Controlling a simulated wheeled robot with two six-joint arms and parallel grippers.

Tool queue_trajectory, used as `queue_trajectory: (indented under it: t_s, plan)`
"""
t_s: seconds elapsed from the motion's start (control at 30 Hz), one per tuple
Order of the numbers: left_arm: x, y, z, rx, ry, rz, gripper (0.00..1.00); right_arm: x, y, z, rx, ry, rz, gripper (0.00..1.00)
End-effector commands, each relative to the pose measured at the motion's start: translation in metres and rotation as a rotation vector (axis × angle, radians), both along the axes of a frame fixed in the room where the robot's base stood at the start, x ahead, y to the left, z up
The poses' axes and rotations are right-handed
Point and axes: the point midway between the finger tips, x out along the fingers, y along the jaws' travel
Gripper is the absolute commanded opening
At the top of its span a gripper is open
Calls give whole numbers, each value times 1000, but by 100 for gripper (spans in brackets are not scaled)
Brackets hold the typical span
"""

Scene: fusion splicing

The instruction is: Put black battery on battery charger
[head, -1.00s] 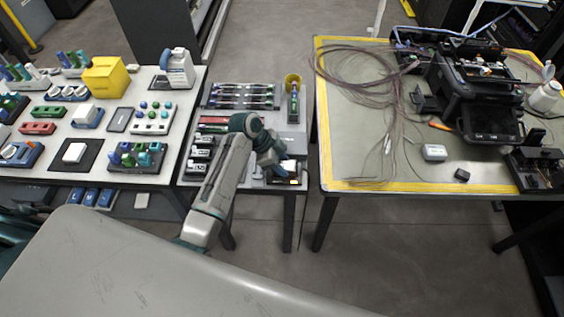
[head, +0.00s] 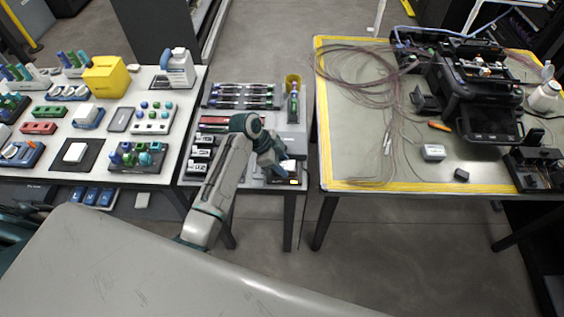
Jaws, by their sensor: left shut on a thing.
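My left gripper (head: 281,168) is over the front right part of the small middle table. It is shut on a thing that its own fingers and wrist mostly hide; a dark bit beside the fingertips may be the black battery. Just below the fingertips is a dark device with a small lit orange-white display (head: 294,182), which looks like the battery charger. From here I cannot tell whether the held thing touches it. My right gripper is out of view.
Dark battery-like blocks with white labels (head: 197,166) stand left of my arm. The yellow-edged table (head: 345,120) at right holds cables, a black machine (head: 478,90) and a small black block (head: 461,174).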

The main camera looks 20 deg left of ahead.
Motion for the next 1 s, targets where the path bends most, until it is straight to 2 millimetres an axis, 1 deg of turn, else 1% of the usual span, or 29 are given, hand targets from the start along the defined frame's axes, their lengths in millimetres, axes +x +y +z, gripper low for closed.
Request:
queue_trajectory:
  t_s: [0.4,0.43,0.53,0.57,0.87,1.0]
  plan:
    - [0,0,-3,-1,-1,0,6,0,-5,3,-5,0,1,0]
    - [0,0,-3,-1,-1,0,45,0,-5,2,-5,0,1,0]
    - [0,0,-3,-1,-1,0,65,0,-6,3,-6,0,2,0]
    - [0,0,-3,-1,-1,0,69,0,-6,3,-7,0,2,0]
    - [0,1,-3,1,0,0,69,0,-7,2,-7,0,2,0]
    - [-1,9,8,3,-3,1,69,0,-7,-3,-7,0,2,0]
